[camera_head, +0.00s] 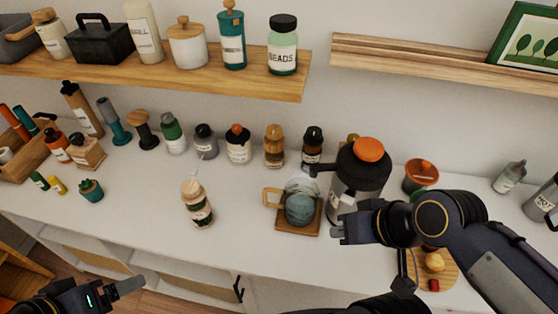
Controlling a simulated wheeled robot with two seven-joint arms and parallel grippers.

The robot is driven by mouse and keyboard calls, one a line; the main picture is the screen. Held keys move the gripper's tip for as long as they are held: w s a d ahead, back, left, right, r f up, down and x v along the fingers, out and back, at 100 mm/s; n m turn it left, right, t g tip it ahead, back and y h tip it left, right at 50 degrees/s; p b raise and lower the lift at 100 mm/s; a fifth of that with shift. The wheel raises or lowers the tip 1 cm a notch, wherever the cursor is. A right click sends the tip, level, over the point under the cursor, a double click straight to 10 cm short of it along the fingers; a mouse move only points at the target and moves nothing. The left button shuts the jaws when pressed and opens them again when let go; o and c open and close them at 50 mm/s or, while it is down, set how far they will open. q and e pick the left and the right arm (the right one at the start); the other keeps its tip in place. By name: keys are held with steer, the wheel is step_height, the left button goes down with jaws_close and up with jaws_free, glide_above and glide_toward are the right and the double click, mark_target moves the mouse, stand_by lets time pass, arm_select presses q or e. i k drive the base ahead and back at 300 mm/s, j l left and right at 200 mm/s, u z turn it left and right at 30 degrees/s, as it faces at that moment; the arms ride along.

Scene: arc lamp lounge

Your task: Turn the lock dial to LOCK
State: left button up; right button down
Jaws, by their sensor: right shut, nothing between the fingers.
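A dark pump flask (345,190) with a black top and a spout to the left stands on the white counter. A round orange cap (369,149) sits on its top; I cannot make out which part is the lock dial, nor any LOCK mark. My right gripper (337,232) is shut and empty. It is in front of the flask's lower part and hides some of it; I cannot tell whether they touch. My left gripper (128,287) is at the lower left, past the counter's front edge, far from the flask. Its finger opening is unclear.
A wooden coaster (284,226) with a glass of bluish content (300,208) stands left of the flask. A labelled bottle (196,204) is farther left. Several bottles line the wall. An orange pot (420,176) and a round board (450,276) are at the right.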

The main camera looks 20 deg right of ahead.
mark_target(348, 196)
steer(key=z, duration=1.35)
